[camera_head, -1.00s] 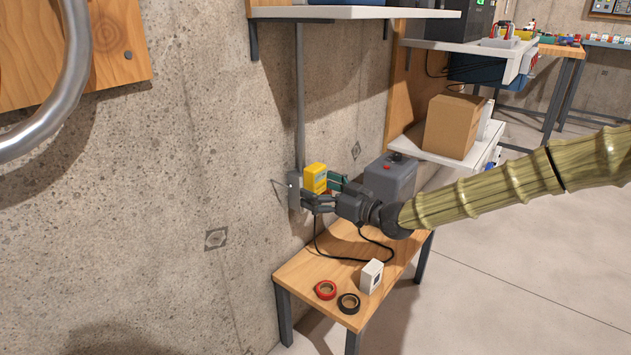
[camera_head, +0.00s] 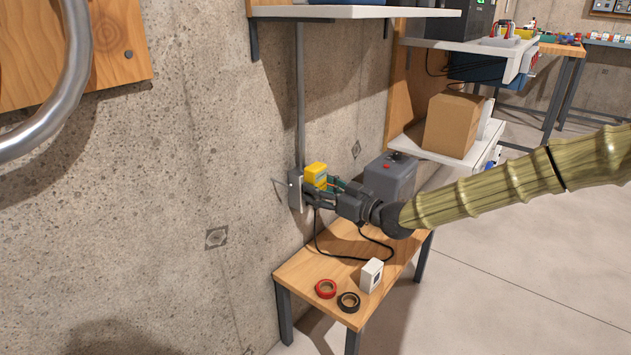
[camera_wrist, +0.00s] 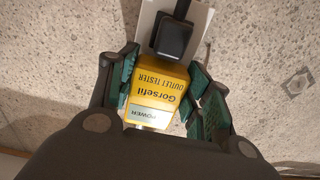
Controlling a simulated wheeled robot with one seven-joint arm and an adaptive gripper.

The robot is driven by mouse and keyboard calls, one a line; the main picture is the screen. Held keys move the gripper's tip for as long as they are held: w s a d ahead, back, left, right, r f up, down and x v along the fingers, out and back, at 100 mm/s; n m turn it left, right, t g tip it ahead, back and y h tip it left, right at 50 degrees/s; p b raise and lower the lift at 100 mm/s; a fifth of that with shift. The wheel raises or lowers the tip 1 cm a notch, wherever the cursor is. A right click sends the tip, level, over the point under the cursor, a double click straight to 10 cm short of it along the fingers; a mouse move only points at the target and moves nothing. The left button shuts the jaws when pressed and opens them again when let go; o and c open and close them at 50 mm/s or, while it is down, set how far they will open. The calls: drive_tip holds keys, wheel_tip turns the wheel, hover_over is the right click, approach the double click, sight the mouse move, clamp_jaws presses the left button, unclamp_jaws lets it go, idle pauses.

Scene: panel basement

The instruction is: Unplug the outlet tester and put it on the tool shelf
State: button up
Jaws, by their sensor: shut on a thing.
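The yellow outlet tester (camera_head: 315,175) is at the grey outlet box (camera_head: 296,190) on the concrete wall. It also shows in the wrist view (camera_wrist: 158,92), with its label upside down, between the green finger pads. My gripper (camera_head: 322,188) is shut on the tester, one finger on each side. In the wrist view a black plug (camera_wrist: 174,36) sits in the pale outlet plate (camera_wrist: 147,22) just beyond the tester. I cannot tell whether the tester's prongs are still in the outlet; its back face is hidden.
A wooden table (camera_head: 300,272) below holds red tape (camera_head: 326,289), black tape (camera_head: 348,302), a white box (camera_head: 371,275) and a grey unit (camera_head: 390,178). A black cord hangs from the outlet. A white shelf (camera_head: 350,13) is above; a lower shelf holds a cardboard box (camera_head: 453,124).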

sight(321, 188)
drive_tip(key=shift+p+v, duration=0.95)
drive_tip(key=shift+v, duration=1.95)
